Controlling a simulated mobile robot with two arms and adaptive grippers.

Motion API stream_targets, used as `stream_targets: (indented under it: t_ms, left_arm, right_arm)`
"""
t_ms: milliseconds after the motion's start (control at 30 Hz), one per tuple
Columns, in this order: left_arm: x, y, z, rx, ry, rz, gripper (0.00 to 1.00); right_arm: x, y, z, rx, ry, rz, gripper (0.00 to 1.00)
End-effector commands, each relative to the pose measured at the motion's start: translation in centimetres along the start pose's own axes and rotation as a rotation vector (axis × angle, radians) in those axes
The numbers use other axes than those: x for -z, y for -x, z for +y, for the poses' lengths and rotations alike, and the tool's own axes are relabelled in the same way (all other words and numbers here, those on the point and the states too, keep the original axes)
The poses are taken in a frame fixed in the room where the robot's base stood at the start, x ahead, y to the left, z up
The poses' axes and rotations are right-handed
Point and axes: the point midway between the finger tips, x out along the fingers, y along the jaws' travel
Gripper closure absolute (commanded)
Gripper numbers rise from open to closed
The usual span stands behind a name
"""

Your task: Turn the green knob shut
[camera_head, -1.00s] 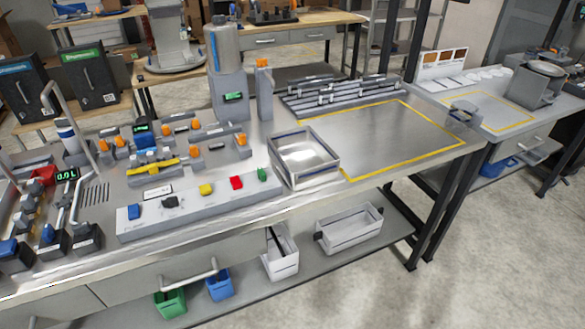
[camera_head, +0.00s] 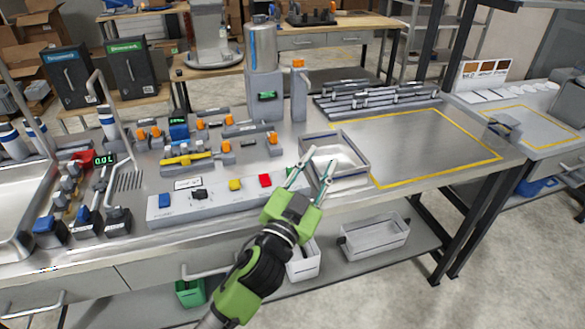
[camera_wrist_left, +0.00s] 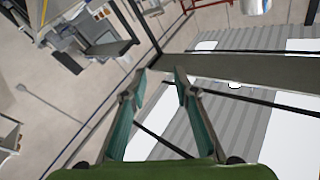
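The green knob (camera_head: 290,173) sits at the right end of a long pale control panel (camera_head: 218,199), in line with a red knob (camera_head: 265,180) and a yellow knob (camera_head: 235,184). It is mostly hidden behind one finger of my left gripper, so its angle cannot be told. My left gripper (camera_head: 320,160) is open and empty, its fingers spread in front of the metal tray, just right of the knob in the picture. Whether it touches anything cannot be told. The left wrist view shows the two fingers apart (camera_wrist_left: 158,82) with nothing between them. My right gripper is not in view.
A metal tray (camera_head: 366,166) stands right of the panel. Orange-handled fittings and a yellow-handled valve (camera_head: 187,159) stand behind the panel. A dispenser tower (camera_head: 264,90) rises at the back. The yellow-outlined bench area (camera_head: 430,145) is clear.

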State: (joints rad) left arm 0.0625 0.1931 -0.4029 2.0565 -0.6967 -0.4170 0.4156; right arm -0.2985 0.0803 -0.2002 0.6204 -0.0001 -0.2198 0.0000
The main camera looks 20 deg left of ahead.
Motion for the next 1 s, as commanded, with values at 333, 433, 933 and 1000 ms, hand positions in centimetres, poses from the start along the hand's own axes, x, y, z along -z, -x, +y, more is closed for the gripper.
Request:
stream_targets:
  t_ms: [333,433,933,1000]
  left_arm:
    - [19.9,-0.5,12.7,-0.431,-0.412,0.791,0.73]
    - [20.5,1.1,17.1,-0.626,-0.580,0.916,0.73]
    - [1.3,-1.6,12.1,-1.594,-1.562,0.362,0.73]
    - [-0.2,-2.7,7.3,-1.653,-1.654,0.139,0.73]
  right_arm:
    - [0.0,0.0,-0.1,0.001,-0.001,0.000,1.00]
    - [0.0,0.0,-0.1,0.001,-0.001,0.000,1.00]
    - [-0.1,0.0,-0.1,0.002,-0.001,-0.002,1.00]
    - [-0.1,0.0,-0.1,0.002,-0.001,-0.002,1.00]
